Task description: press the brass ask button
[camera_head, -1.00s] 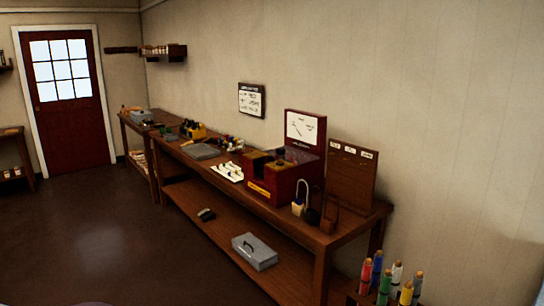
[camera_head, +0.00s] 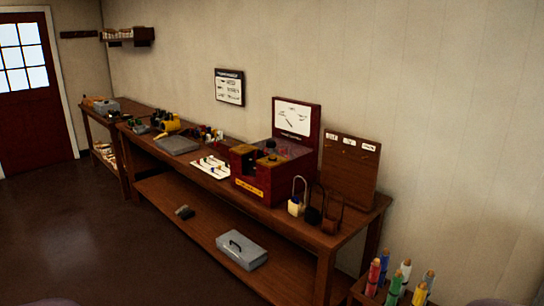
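A dark red lever frame box (camera_head: 262,184) with a yellow label on its front stands on the long wooden bench. Its top has brass-coloured plates (camera_head: 270,160) and a dark round knob (camera_head: 271,146). A red-framed board with a white dial panel (camera_head: 297,118) rises behind it. The brass ask button is too small to pick out for certain at this distance. Neither of my grippers is in view.
Padlocks (camera_head: 296,206) stand right of the box, before a brown board (camera_head: 350,170). A white card (camera_head: 211,167) and grey slab (camera_head: 177,145) lie left. A grey toolbox (camera_head: 242,250) sits on the lower shelf. Coloured bottles (camera_head: 393,284) stand front right. Floor at left is clear.

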